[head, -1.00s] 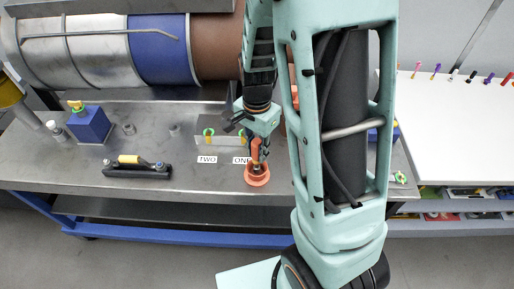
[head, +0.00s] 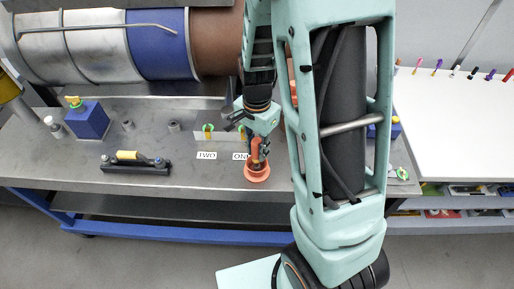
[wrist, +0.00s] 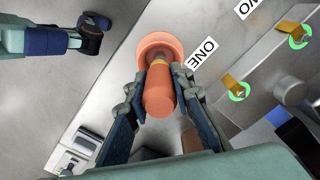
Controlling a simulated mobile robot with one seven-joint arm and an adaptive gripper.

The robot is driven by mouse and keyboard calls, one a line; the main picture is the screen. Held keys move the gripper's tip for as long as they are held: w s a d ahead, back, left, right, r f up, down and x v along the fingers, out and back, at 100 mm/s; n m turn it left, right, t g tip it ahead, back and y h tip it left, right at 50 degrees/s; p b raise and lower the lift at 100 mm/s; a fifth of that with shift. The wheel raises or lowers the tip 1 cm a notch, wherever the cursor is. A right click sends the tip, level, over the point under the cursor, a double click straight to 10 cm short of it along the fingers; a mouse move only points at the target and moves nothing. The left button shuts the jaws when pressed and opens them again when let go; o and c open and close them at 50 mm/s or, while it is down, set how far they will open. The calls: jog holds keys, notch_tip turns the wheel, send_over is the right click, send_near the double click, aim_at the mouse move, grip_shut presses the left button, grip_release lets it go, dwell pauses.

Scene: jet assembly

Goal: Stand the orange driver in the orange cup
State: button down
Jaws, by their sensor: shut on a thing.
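The orange driver (wrist: 159,92) is between the fingers of my gripper (wrist: 160,88), which is shut on its handle in the wrist view. In the head view the driver (head: 256,150) stands close to upright below my gripper (head: 258,146). The orange cup (wrist: 170,43) sits on the metal table beside the ONE label, and in the head view the cup (head: 257,173) is directly under the driver. The driver's lower end is at the cup's mouth and seems to be inside it. How deep it reaches is hidden.
A grey block with yellow and green parts (head: 208,132) stands behind the labels ONE and TWO. A black tool with a yellow part (head: 135,163) lies to the left, and a blue box (head: 87,122) stands farther left. The table's front edge is close to the cup.

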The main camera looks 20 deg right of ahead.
jog(key=shift+f, duration=0.15)
jog(key=c, duration=1.6)
grip_release()
